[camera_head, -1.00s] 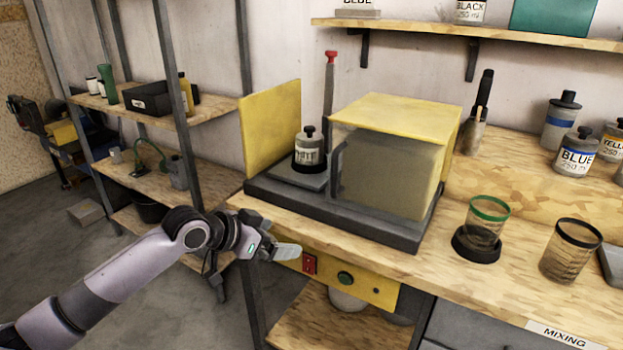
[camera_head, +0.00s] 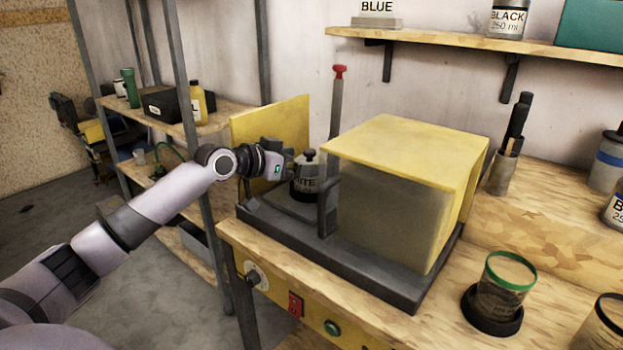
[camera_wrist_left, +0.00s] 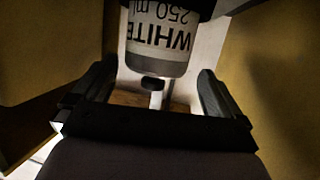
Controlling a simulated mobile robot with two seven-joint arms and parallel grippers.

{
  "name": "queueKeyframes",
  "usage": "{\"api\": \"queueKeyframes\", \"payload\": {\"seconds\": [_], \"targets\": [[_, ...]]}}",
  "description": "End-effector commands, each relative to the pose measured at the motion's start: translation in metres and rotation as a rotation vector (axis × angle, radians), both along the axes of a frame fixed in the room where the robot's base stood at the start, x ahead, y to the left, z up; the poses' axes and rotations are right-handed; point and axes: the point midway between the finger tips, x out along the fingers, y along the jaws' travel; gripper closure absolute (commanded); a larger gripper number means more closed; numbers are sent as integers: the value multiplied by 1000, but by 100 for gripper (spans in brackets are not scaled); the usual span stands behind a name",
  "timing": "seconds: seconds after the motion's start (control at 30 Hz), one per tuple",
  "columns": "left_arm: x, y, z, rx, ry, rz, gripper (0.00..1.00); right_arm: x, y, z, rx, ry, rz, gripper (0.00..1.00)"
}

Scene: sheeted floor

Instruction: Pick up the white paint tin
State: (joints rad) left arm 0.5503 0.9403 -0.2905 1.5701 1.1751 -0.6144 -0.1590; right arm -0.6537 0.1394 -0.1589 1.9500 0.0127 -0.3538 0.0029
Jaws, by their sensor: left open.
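The white paint tin (camera_head: 308,181) has a dark cap and a label reading "ITE" in the head view. It stands in the dark-based machine, between an upright yellow panel and a yellow-topped box. In the left wrist view the tin (camera_wrist_left: 160,45) appears upside down, its label reading "WHITE 250 ml". My left gripper (camera_head: 285,160) is open, close beside the tin on its left. In the left wrist view its fingers (camera_wrist_left: 155,85) are spread, with the tin ahead of the gap. I cannot tell whether they touch it. My right gripper is not in view.
The yellow panel (camera_head: 282,125) rises behind my gripper, and the yellow-topped box (camera_head: 395,190) stands right of the tin. A dark post with a red top (camera_head: 339,72) is close behind. A green-rimmed cup (camera_head: 502,285) stands on the bench at right.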

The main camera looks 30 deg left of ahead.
Motion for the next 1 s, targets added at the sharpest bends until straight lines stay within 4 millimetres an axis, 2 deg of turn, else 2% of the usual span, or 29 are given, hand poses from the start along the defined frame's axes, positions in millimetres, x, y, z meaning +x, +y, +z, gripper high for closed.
{"api": "queueKeyframes", "payload": {"seconds": [0.2,0.33,0.7,0.87,0.9,1.0], "targets": [[26,-14,-5,-4,1,-2,0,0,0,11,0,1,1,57],[37,-15,-11,-2,1,0,0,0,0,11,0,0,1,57],[43,-17,-14,1,1,-1,0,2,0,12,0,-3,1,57],[43,-17,-14,1,1,-1,52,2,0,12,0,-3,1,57],[43,-17,-14,1,1,-1,65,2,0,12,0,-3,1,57],[43,-17,-12,0,-3,0,66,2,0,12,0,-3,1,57]]}}
